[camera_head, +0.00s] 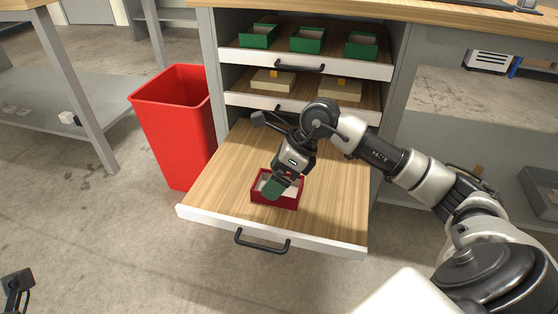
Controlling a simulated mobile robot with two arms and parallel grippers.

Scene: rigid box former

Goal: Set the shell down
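A small open red box, the shell (275,203), is on or just above the wooden floor of the pulled-out lower drawer (225,190); I cannot tell whether it touches. Its inside is pale. My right gripper (281,188) points down at it from above, with a green part reaching inside the walls. The gripper hides the box's right and far parts, and whether its fingers are closed on a wall cannot be seen. A bit of my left gripper (17,285) shows at the lower left edge, away from the drawer; its fingers are unclear.
Higher drawers hold several green boxes (307,40) and pale boxes with orange tabs (339,89). A red bin (172,125) stands left of the drawer unit. The open drawer has bare floor around the red box, and a black handle (262,241) in front.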

